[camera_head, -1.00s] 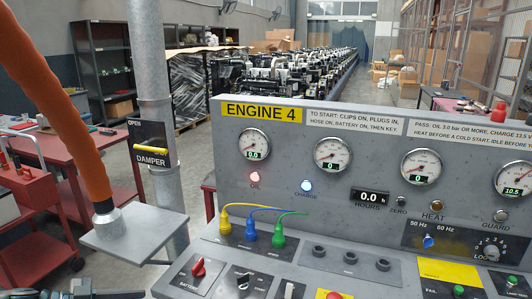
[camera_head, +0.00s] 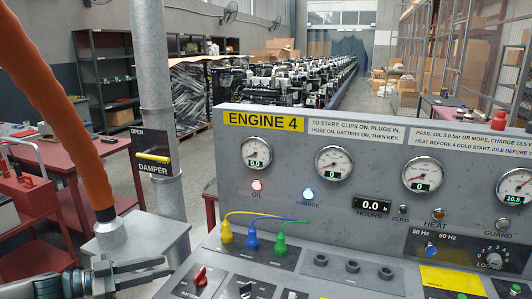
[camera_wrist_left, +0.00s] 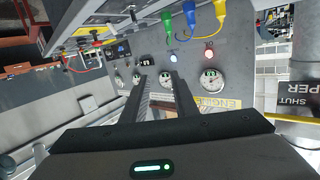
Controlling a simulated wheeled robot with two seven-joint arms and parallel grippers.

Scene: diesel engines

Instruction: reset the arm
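My left gripper (camera_head: 168,269) is at the lower left of the head view, beside the hose's grey end fitting (camera_head: 111,232) and left of the engine panel's sloping desk. Its two fingers are apart with nothing between them. The left wrist view shows the same open fingers (camera_wrist_left: 160,82) in front of the gauge panel, which appears upside down there. My right gripper is in neither view.
The ENGINE 4 panel (camera_head: 330,119) with gauges stands ahead. Yellow, blue and green plugs (camera_head: 252,241) sit on its desk. A grey post carries the damper lever (camera_head: 153,157). The orange hose (camera_head: 65,110) hangs at left near a red trolley (camera_head: 28,205).

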